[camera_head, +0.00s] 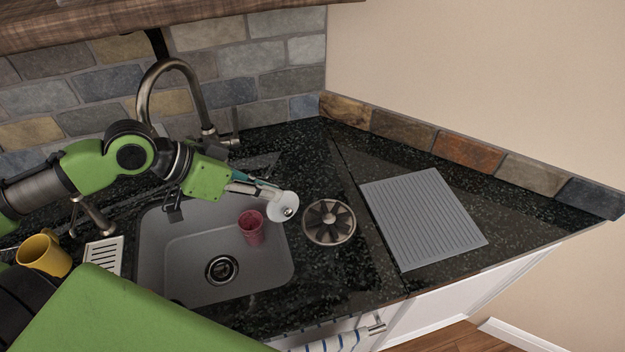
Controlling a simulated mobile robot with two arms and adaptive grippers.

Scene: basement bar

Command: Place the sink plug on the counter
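The sink plug (285,208), a pale round disc with a small metal centre, is in my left gripper (268,192). The gripper's fingers are shut on it at its upper left edge. The plug is tilted and appears held above the sink's right rim, close to the counter; its exact height is hard to tell. The dark speckled counter (371,275) surrounds the grey sink (180,241) and extends to the right. My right gripper is not in view.
A red cup (251,227) stands in the sink near the drain (222,270). A yellow mug (44,255) is at left. Bare counter lies around the trivet.

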